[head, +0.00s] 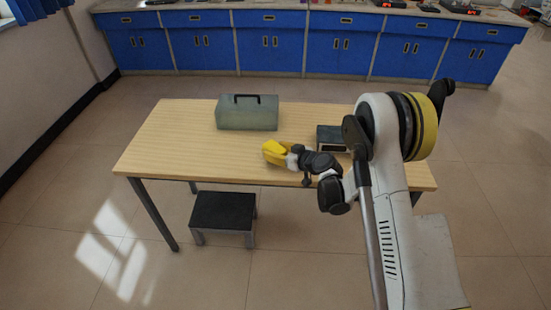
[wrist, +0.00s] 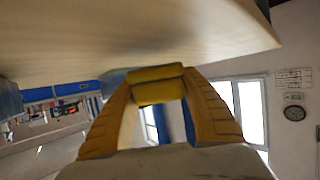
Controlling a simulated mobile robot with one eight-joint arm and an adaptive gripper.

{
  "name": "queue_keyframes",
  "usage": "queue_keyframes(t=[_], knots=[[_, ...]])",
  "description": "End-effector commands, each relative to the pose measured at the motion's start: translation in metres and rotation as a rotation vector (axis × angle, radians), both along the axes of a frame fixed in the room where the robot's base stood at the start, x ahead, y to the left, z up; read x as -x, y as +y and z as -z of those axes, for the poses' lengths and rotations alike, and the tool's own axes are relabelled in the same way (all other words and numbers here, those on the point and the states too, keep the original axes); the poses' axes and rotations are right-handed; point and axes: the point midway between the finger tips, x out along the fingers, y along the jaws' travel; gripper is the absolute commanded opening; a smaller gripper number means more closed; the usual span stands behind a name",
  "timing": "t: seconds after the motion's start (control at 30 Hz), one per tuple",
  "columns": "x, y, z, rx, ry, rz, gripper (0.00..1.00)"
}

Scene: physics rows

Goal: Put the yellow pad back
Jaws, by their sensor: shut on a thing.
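The yellow pad (wrist: 157,92) shows in the wrist view between the tips of my two orange-yellow fingers. My gripper (wrist: 157,84) is shut on it. In the head view my gripper (head: 272,151) is over the front middle of the wooden table (head: 175,142). There the pad and the yellow fingers blend together, and I cannot tell them apart. The gap between gripper and tabletop is unclear. A small dark grey box (head: 332,132) with a dark front stands to the right of my gripper, partly hidden by my arm.
A grey-green toolbox (head: 247,116) with a black handle stands at the back of the table. A low black-topped stool (head: 222,211) is on the floor under the table's front edge. The tabletop's left side is clear. Blue cabinets (head: 270,48) line the far wall.

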Motion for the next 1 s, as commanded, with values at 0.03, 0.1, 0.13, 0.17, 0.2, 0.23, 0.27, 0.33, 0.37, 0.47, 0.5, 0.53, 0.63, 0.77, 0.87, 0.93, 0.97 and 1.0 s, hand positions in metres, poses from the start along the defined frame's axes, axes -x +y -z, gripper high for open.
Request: queue_keyframes(t=[0.03,0.1,0.13,0.17,0.2,0.23,0.27,0.33,0.37,0.47,0.5,0.53,0.63,0.77,0.87,0.93,0.97,1.0], knots=[[0.0,0.0,0.014,0.0,0.0,0.0,0.16],[0.0,0.0,0.024,0.0,0.0,0.0,0.16],[0.0,0.0,0.027,0.0,0.0,0.0,0.16],[0.0,0.0,0.028,0.0,0.0,0.0,0.16],[0.0,0.0,0.027,0.0,0.0,0.0,0.16],[0.0,0.0,0.026,0.0,0.0,0.0,0.16],[0.0,-0.001,0.026,0.0,0.0,0.0,0.16],[0.0,-0.001,0.025,0.0,0.0,0.0,0.16],[0.0,-0.001,0.025,0.0,0.0,0.0,0.16],[0.0,-0.001,0.027,0.0,0.0,0.0,0.16],[0.0,-0.001,0.029,0.0,0.0,0.0,0.16],[0.0,-0.001,0.029,0.0,0.0,0.0,0.56],[0.0,-0.001,0.028,0.0,0.0,0.0,0.7],[0.0,-0.001,0.028,0.0,0.0,0.0,0.7],[0.0,-0.001,0.028,0.0,0.0,0.0,0.7],[0.0,-0.001,0.026,0.0,0.0,0.0,0.7],[0.0,-0.001,0.024,0.0,0.0,0.0,0.7],[0.0,0.0,0.023,0.0,0.0,0.0,0.7]])
